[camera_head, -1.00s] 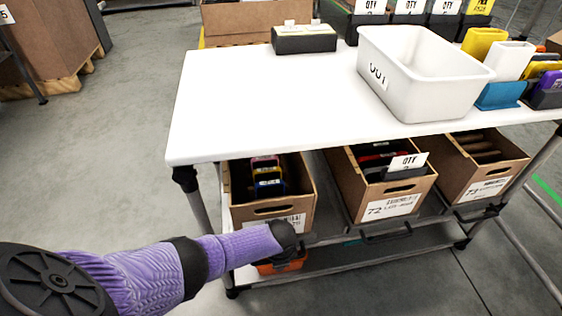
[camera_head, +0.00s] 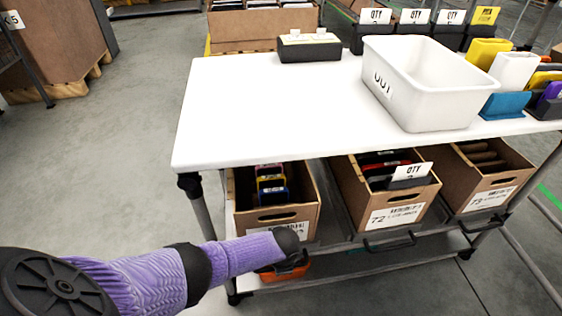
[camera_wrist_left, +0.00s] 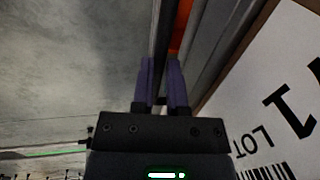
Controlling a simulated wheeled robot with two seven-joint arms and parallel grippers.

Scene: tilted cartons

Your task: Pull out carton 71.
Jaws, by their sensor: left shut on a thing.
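Carton 71 (camera_head: 277,214) is the left brown carton on the shelf under the white table, holding several upright coloured items (camera_head: 270,182). My left arm partly covers its front label; the wrist view shows a "1" and "LOT" on a label (camera_wrist_left: 285,105) at the right. My left gripper (camera_wrist_left: 160,68) is in front of and below this carton. Its purple fingers are shut on a dark bar, apparently the carton's pull handle (camera_wrist_left: 161,45). In the head view my wrist hides the fingertips and most of the handle. My right gripper is not in view.
Carton 72 (camera_head: 397,215) and carton 73 (camera_head: 490,197) stand to the right, with black handles below. The white table (camera_head: 270,110) overhangs the cartons and bears a white bin (camera_head: 420,95). An orange thing (camera_head: 292,273) sits below my gripper.

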